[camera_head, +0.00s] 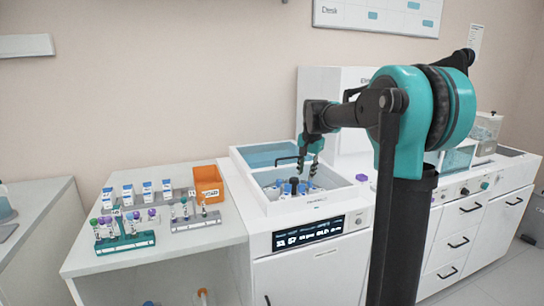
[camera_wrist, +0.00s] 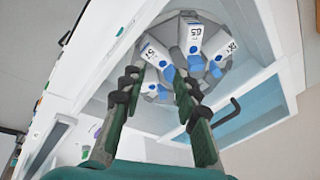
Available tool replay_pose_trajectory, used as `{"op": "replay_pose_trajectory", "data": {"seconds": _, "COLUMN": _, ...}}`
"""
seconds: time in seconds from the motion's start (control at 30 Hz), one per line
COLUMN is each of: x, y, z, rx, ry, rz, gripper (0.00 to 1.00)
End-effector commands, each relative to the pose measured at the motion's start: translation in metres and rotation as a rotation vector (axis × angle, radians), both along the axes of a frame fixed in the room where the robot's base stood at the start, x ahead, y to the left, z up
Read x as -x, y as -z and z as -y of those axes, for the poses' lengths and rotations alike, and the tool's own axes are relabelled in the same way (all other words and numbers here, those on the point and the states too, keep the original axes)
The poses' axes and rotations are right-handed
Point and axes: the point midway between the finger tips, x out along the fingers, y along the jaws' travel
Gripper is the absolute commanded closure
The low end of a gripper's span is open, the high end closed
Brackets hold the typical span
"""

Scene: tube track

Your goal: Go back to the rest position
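My gripper (camera_head: 307,172) hangs above the open chamber of the white centrifuge (camera_head: 325,208). In the wrist view its two green fingers (camera_wrist: 158,82) are spread apart with nothing between them. Below them is the rotor (camera_wrist: 187,55), with several white numbered holders and blue parts. In the head view the rotor is partly seen inside the chamber, with a dark knob (camera_head: 293,182) at its middle. The fingers look apart from the rotor, though the exact gap is hard to tell.
A side table at left holds a teal rack (camera_head: 124,243) with capped tubes, a grey rack (camera_head: 196,222), white-and-blue boxes (camera_head: 147,191) and an orange bin (camera_head: 208,183). The centrifuge's raised lid (camera_head: 275,154) and handle stand close to my gripper. A white counter (camera_head: 470,225) extends right.

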Motion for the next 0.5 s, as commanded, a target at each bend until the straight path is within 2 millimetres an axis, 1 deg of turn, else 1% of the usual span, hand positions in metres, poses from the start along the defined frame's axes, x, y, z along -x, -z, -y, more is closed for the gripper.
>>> {"op": "replay_pose_trajectory", "data": {"seconds": 0.03, "x": 0.026, "y": 0.016, "z": 0.008, "rx": 0.016, "ry": -0.044, "rz": 0.01, "gripper": 0.69}}
{"op": "replay_pose_trajectory", "data": {"seconds": 0.17, "x": 0.088, "y": 0.056, "z": 0.024, "rx": 0.061, "ry": -0.175, "rz": 0.037, "gripper": 0.69}}
{"op": "replay_pose_trajectory", "data": {"seconds": 0.2, "x": 0.108, "y": 0.069, "z": 0.029, "rx": 0.077, "ry": -0.215, "rz": 0.044, "gripper": 0.69}}
{"op": "replay_pose_trajectory", "data": {"seconds": 0.27, "x": 0.139, "y": 0.089, "z": 0.035, "rx": 0.1, "ry": -0.274, "rz": 0.056, "gripper": 0.69}}
{"op": "replay_pose_trajectory", "data": {"seconds": 0.3, "x": 0.161, "y": 0.103, "z": 0.039, "rx": 0.116, "ry": -0.314, "rz": 0.065, "gripper": 0.69}}
{"op": "replay_pose_trajectory", "data": {"seconds": 0.37, "x": 0.194, "y": 0.124, "z": 0.044, "rx": 0.139, "ry": -0.373, "rz": 0.075, "gripper": 0.69}}
{"op": "replay_pose_trajectory", "data": {"seconds": 0.4, "x": 0.215, "y": 0.138, "z": 0.048, "rx": 0.156, "ry": -0.411, "rz": 0.081, "gripper": 0.69}}
{"op": "replay_pose_trajectory", "data": {"seconds": 0.47, "x": 0.246, "y": 0.159, "z": 0.052, "rx": 0.179, "ry": -0.466, "rz": 0.09, "gripper": 0.69}}
{"op": "replay_pose_trajectory", "data": {"seconds": 0.5, "x": 0.265, "y": 0.171, "z": 0.054, "rx": 0.194, "ry": -0.5, "rz": 0.096, "gripper": 0.69}}
